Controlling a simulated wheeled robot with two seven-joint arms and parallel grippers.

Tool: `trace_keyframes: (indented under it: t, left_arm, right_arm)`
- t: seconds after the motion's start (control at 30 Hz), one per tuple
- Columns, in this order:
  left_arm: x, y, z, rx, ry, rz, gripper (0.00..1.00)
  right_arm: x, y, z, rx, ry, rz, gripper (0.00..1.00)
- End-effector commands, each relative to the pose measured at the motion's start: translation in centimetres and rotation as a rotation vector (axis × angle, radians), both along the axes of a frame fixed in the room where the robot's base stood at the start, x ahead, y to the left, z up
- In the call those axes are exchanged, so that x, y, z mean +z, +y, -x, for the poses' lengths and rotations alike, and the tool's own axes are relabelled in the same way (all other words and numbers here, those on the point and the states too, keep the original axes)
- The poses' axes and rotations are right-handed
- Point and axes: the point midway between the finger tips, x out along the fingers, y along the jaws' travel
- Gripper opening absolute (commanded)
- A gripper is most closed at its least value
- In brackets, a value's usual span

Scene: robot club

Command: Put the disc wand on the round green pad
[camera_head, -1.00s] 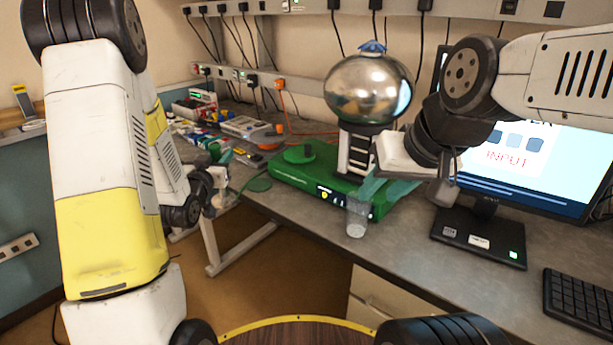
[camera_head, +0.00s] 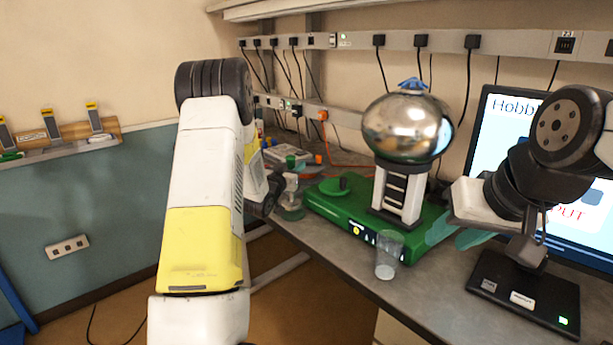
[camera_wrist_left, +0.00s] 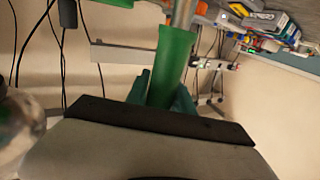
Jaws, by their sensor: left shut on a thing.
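My left gripper (camera_head: 288,182) is shut on the green handle of the disc wand (camera_wrist_left: 172,65). In the left wrist view the handle stands between the teal fingers, with a metal rod running from it to the top edge. In the head view the wand (camera_head: 291,162) is small and partly hidden by the gripper. My right gripper (camera_head: 452,238) looks open and empty, in front of the base's right end.
A clear cup (camera_head: 388,258) stands at the desk's front edge. A monitor (camera_head: 500,125) is at the right; electronics (camera_head: 290,155) lie behind.

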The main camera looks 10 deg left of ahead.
Motion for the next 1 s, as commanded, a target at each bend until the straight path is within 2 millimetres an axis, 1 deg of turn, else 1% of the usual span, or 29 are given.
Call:
trace_keyframes:
  t: [0.17,0.3,0.4,0.77,0.8,0.87,0.9,1.0]
  left_arm:
    - [0.0,-0.1,-1.2,0.0,-0.003,0.0,0.0]
    - [-2.3,-0.1,-1.3,-0.001,0.003,-0.001,0.0]
    - [-3.5,-0.1,-1.3,-0.001,0.0,0.0,0.0]
    - [-3.8,-0.1,-1.3,0.0,-0.002,0.0,0.0]
    - [-3.9,-0.1,-1.3,0.0,-0.001,0.0,0.31]
    - [-3.9,-0.1,-1.3,0.0,-0.001,0.0,0.42]
    - [-3.9,-0.1,-1.3,0.0,-0.001,0.0,0.5]
    - [-3.9,-0.1,-1.3,0.0,-0.001,0.0,0.51]
  right_arm:
    - [0.0,0.0,0.0,0.0,0.0,0.0,0.36]
    - [0.0,0.0,0.0,0.0,0.0,0.0,0.36]
    - [0.0,0.0,0.0,0.0,0.0,0.0,0.36]
    - [0.0,0.0,0.0,0.0,0.0,0.0,0.36]
    - [0.0,0.0,0.0,0.0,0.0,0.0,0.36]
    - [0.0,0.0,0.0,0.0,0.0,0.0,0.36]
    - [0.0,0.0,0.0,0.0,0.0,0.0,0.36]
    - [0.0,0.0,0.0,0.0,0.0,0.0,0.36]
